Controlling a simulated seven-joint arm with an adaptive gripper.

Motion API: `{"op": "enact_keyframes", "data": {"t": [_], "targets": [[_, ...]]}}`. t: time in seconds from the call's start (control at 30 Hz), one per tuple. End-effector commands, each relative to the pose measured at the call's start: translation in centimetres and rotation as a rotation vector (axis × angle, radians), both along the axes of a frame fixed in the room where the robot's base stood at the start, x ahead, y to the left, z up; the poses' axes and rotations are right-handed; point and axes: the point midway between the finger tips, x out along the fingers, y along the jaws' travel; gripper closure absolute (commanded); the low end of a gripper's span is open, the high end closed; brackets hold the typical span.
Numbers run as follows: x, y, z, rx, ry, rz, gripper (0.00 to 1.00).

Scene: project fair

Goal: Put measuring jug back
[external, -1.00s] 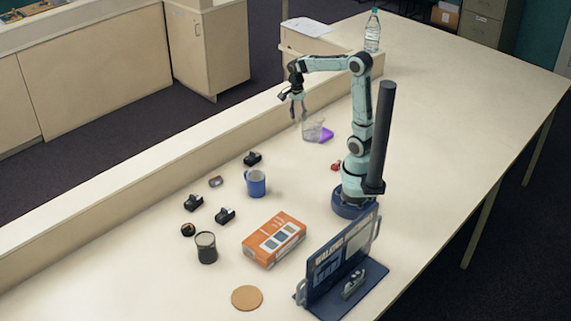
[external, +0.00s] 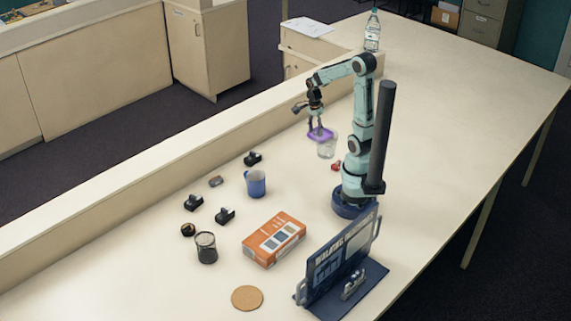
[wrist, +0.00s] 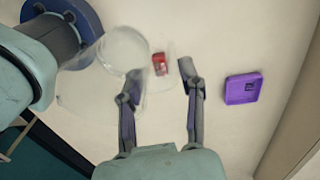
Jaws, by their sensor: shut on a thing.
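The measuring jug (external: 326,149) is clear and see-through, below my gripper (external: 316,124) in the external view. In the wrist view the jug (wrist: 122,50) shows as a round clear outline at the upper left, reaching between the fingers of my gripper (wrist: 158,82). The fingers stand apart and are shut on the jug, seemingly at its clear side part. The exact contact is hard to see. I cannot tell how high the jug is.
A small red object (wrist: 160,64) lies near my base, beyond the fingertips. A blue mug (external: 255,184), orange box (external: 273,239), black mesh cup (external: 206,248) and several small dark items stand nearer the front. A raised ledge (external: 235,120) runs along the left.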

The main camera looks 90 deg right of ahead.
Motion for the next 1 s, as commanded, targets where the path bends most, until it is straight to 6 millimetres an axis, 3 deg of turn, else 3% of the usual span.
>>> {"op": "enact_keyframes", "data": {"t": [0.37, 0.53, 0.87, 1.0], "targets": [[5.1, -6.3, -3.8, 0.004, 0.0, 0.001, 1.0], [7.0, -8.7, -7.0, 0.004, 0.001, 0.001, 1.0], [8.6, -10.7, -10.1, 0.002, 0.001, 0.0, 1.0], [8.5, -10.6, -12.2, 0.003, 0.001, 0.0, 1.0]]}}
